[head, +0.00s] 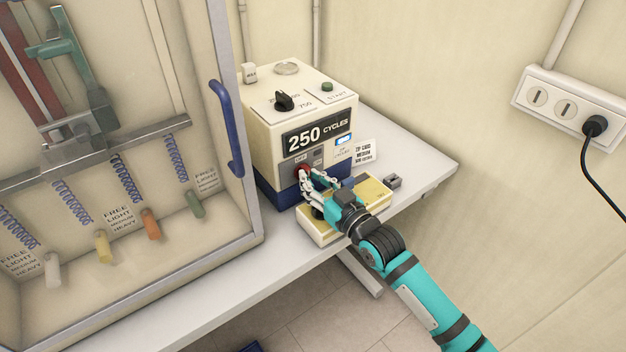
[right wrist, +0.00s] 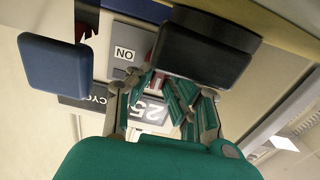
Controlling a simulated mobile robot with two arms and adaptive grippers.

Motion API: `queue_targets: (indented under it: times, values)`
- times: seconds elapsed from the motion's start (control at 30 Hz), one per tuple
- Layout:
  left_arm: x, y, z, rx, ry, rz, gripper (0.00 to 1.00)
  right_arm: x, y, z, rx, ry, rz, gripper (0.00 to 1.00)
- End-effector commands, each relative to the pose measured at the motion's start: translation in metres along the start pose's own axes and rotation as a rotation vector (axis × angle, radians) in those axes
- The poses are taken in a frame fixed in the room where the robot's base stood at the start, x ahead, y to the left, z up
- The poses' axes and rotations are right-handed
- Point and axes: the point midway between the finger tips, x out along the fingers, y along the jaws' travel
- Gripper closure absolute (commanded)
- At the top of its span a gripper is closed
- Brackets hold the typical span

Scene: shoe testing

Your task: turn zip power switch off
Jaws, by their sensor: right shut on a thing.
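The cream and blue test machine (head: 268,150) stands on the table with a "250 CYCLES" display (head: 318,134). A red switch (head: 301,171) is low on its front face, and a sliver of red shows in the right wrist view (right wrist: 152,52). My right gripper (head: 310,184) is at this switch, its fingers closed around it. The fingers (right wrist: 172,98) partly hide the switch, and a dark block also covers part of the wrist view. An "ON" label (right wrist: 124,54) is beside the fingers. The switch's exact position is hard to tell. My left gripper is out of view.
A yellow-topped box (head: 372,191) sits under my right wrist, with a small grey piece (head: 394,182) beside it. A glazed cabinet (head: 110,210) with a blue handle (head: 222,120) is at left. The table's right end (head: 425,160) is clear. A wall socket (head: 565,106) holds a black plug.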

Motion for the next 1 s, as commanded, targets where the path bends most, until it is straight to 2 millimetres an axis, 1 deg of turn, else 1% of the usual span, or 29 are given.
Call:
queue_targets:
  times: [0.03,0.07,0.2,0.23,0.47,0.57,0.67,1.0]
  values:
    - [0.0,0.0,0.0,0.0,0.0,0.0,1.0,0.0,0.001,0.001,-0.005,-0.002,0.001,1.0]
    - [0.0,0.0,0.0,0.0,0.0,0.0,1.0,0.0,0.001,0.001,-0.005,-0.002,0.001,0.81]
    - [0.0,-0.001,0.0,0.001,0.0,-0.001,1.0,0.0,0.0,0.001,-0.003,-0.002,0.001,0.63]
    - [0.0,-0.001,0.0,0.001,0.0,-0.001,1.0,0.0,0.0,0.001,-0.003,-0.002,0.001,0.62]
    - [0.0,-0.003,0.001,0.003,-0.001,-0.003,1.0,-0.001,0.0,0.0,-0.001,-0.001,0.0,0.62]
    - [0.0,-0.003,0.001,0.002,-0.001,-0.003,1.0,-0.005,0.0,0.001,-0.001,-0.001,0.001,0.62]
    - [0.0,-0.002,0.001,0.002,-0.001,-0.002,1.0,-0.018,0.001,0.001,-0.001,-0.002,0.001,0.62]
    - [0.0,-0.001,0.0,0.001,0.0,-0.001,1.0,-0.089,0.001,0.002,-0.003,-0.004,0.001,0.62]
